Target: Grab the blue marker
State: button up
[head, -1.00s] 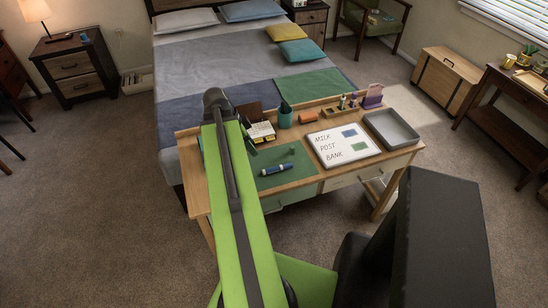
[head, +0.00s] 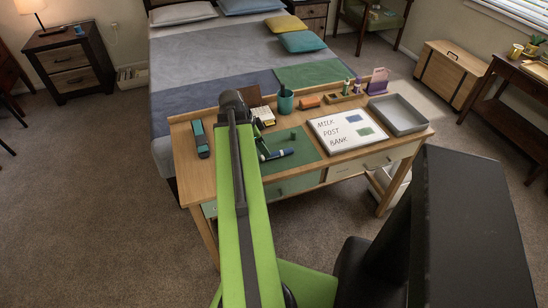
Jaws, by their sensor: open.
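The blue marker (head: 281,153) lies on the green blotter (head: 303,150) on the desk. Its left part is partly covered by my gripper (head: 264,154), which shows small and dark just right of my green arm. The gripper's fingers are open and at the marker's left end in the picture. I cannot tell whether they touch it or hang above it.
A whiteboard (head: 346,132) with writing lies right of the blotter, and a grey tray (head: 398,115) beyond it. A teal stapler-like object (head: 201,139) lies left of my arm.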

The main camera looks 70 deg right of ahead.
aim_at(275, 155)
jog(key=b+x, duration=0.4)
jog(key=x, duration=0.1)
jog(key=shift+d+f+b, duration=0.1)
jog(key=shift+f+b, duration=0.05)
jog(key=shift+b, duration=0.15)
jog(key=shift+r, duration=0.2)
grip_shut()
